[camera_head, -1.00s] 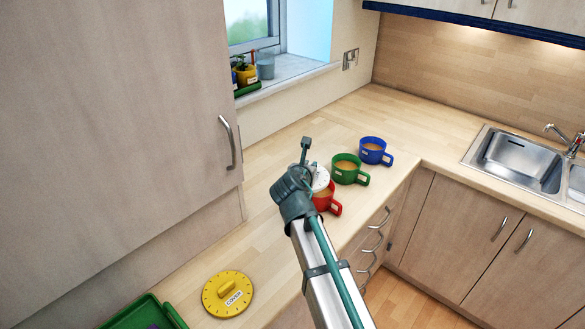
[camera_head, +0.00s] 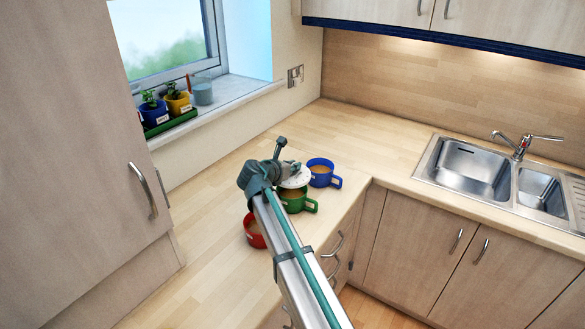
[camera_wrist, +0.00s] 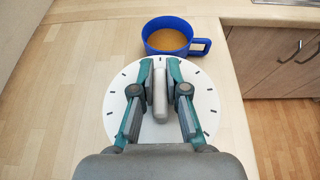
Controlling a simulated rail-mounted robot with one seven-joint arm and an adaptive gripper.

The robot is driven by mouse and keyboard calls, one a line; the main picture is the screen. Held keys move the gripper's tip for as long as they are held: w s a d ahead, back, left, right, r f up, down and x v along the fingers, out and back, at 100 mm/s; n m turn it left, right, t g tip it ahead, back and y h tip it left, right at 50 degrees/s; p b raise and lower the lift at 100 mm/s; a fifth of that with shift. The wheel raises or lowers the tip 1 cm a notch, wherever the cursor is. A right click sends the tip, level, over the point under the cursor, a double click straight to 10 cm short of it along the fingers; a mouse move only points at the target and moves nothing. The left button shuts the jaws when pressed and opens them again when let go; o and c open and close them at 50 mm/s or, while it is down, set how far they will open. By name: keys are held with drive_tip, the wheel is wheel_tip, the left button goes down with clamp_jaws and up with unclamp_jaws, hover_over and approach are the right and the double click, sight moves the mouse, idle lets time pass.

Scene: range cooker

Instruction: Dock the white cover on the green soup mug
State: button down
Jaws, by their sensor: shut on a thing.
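The white cover (camera_wrist: 119,104) is a round disc with dark marks around its edge and a grey-white upright grip (camera_wrist: 160,98) in the middle. My gripper (camera_wrist: 160,72) is shut on that grip. In the head view the cover (camera_head: 296,178) is over the green soup mug (camera_head: 297,204), level as far as I can tell. The mug's front wall and its handle on the right show below it. I cannot tell whether the cover touches the rim. In the wrist view the green mug is hidden under the cover.
A blue mug (camera_head: 320,175) of brown soup stands close behind; it also shows beyond the cover in the wrist view (camera_wrist: 168,37). A red mug (camera_head: 254,233) stands in front, partly behind my arm. Potted plants (camera_head: 165,106) are on the windowsill. The counter's left side is clear.

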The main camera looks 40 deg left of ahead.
sight(294, 178)
drive_tip(key=shift+w+f+b, duration=0.1)
drive_tip(key=shift+f+b, duration=1.7)
drive_tip(key=shift+f, duration=0.95)
drive_tip(key=shift+p, duration=0.65)
drive_tip(key=shift+f, duration=0.5)
drive_tip(key=c, duration=1.5)
unclamp_jaws()
drive_tip(key=p+v, duration=0.3)
drive_tip(key=v, duration=0.8)
drive_tip(key=shift+p, duration=0.3)
